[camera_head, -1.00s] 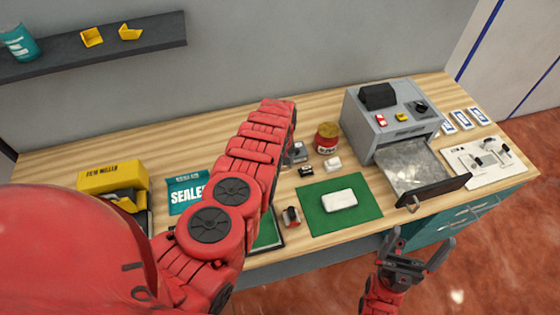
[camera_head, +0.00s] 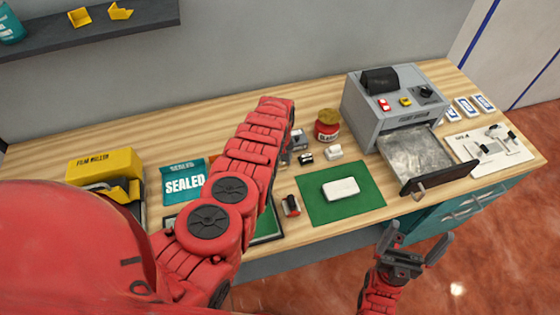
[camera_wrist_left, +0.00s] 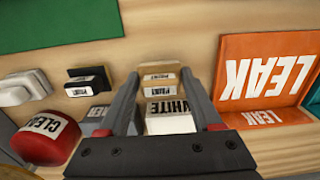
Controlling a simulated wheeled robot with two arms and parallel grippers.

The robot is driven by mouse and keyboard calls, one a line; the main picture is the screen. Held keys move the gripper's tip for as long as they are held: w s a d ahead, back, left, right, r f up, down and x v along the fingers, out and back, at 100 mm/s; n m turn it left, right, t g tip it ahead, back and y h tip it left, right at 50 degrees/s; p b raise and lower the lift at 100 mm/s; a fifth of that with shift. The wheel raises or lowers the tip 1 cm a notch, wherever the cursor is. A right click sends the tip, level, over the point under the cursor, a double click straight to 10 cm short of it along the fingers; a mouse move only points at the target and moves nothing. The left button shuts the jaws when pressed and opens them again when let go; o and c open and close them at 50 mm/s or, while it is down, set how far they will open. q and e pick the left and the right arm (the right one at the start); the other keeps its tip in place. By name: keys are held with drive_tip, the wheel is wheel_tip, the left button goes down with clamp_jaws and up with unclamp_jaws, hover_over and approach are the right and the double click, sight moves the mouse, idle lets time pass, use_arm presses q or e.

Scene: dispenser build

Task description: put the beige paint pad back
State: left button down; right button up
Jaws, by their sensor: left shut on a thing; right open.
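My left gripper (camera_wrist_left: 160,77) has its fingers on either side of a small beige pad (camera_wrist_left: 158,70) with a PAINT label, seen in the left wrist view. I cannot tell whether the pad touches the wood. In the head view my red left arm hides the gripper and the pad. My right gripper (camera_head: 408,245) is open and empty, off the table's front edge.
A grey block (camera_wrist_left: 96,120), a black pad (camera_wrist_left: 88,80) and a red jar (camera_head: 328,125) stand beside the left gripper; an orange LEAK pouch (camera_wrist_left: 262,85) lies on the other side. A green mat (camera_head: 320,212) bears a white block (camera_head: 341,188). A grey machine (camera_head: 395,105) has its tray out.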

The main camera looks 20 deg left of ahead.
use_arm(q)
drive_tip(key=shift+f+b, duration=0.55)
drive_tip(key=shift+f, duration=0.05)
unclamp_jaws()
drive_tip(key=shift+r, duration=0.15)
drive_tip(key=shift+r+p, duration=3.65)
drive_tip(key=shift+r, duration=0.3)
drive_tip(key=shift+f, duration=0.1)
